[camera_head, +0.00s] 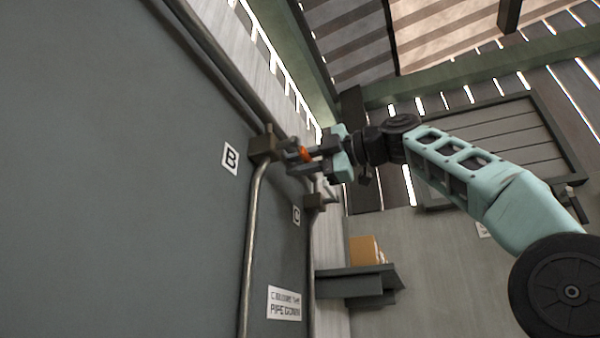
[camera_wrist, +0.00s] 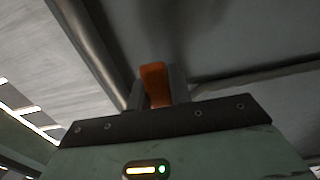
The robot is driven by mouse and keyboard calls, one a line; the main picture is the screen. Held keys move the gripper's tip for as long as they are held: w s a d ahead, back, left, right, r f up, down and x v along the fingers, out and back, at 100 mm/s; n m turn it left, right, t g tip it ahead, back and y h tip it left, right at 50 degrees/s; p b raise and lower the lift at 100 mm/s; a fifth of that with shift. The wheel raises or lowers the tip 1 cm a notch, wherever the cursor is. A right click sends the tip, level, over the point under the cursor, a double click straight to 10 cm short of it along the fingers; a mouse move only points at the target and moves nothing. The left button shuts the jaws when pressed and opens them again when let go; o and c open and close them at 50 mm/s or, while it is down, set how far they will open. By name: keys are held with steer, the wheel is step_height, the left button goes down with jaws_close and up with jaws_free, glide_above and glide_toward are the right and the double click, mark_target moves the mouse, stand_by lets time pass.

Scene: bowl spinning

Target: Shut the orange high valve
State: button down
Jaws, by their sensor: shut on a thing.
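The orange valve handle (camera_head: 305,154) is high on the grey wall, at the pipe fitting (camera_head: 263,146) beside the sign B (camera_head: 230,159). My gripper (camera_head: 301,156) reaches it from the right, with its fingers on either side of the handle. In the wrist view the orange handle (camera_wrist: 154,84) stands between the two dark fingertips (camera_wrist: 156,88), and the gripper is shut on it. The fingers hide part of the handle and its joint to the fitting.
A second fitting (camera_head: 315,202) sits lower right, near the sign C (camera_head: 296,215). Pipes (camera_head: 250,240) run down the wall. A shelf (camera_head: 355,284) with a cardboard box (camera_head: 365,250) stands below my arm. The space right of the wall, under my arm, looks open.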

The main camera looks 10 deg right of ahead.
steer(key=shift+r+n, duration=0.15)
steer(key=shift+n, duration=0.15)
steer(key=c, duration=1.3)
jaws_free()
steer(key=shift+d, duration=0.1)
steer(key=shift+s+d, duration=0.25)
steer(key=shift+d, duration=0.05)
steer(key=b+v, duration=0.3)
steer(key=v, duration=1.3)
steer(key=shift+s+d, duration=0.2)
